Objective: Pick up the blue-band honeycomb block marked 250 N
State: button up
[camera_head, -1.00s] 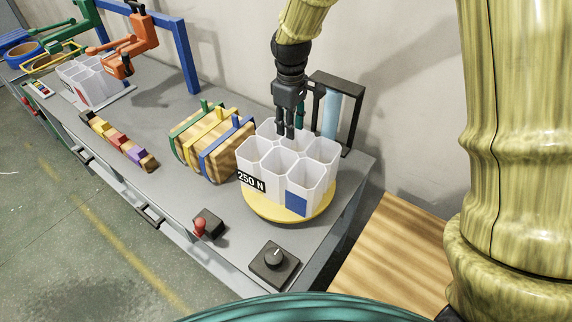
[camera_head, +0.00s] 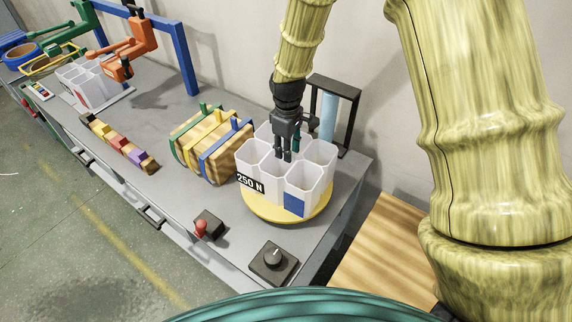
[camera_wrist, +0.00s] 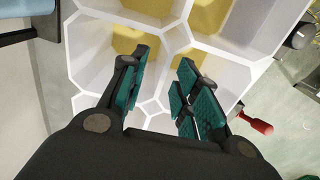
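The white honeycomb block (camera_head: 270,188) stands upright on a round yellow plate (camera_head: 262,211). Its front carries a black "250 N" label (camera_head: 250,183) and a blue patch (camera_head: 295,203). My gripper (camera_head: 284,156) points down over the middle of the block, its fingertips at about the level of the cell tops. In the wrist view my gripper (camera_wrist: 165,90) has its two green-padded fingers apart, with white cell walls of the block (camera_wrist: 176,42) showing between and beyond them. How deep the fingertips reach into the cells is not clear. The block's back cells are partly hidden by my gripper.
Strapped wooden blocks (camera_head: 213,142) stand close left of the honeycomb block. A black frame with a light blue cylinder (camera_head: 328,117) stands close behind. A red-knobbed box (camera_head: 208,224) and a black dial box (camera_head: 273,261) lie in front. Another white honeycomb block (camera_head: 95,83) is far left.

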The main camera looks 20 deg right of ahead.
aim_at(287, 167)
notch_tip(287, 167, down, 3)
jog(key=shift+s+a+f+p, duration=0.1)
jog(key=shift+a+p, duration=0.05)
jog(key=shift+p, duration=0.4)
grip_shut()
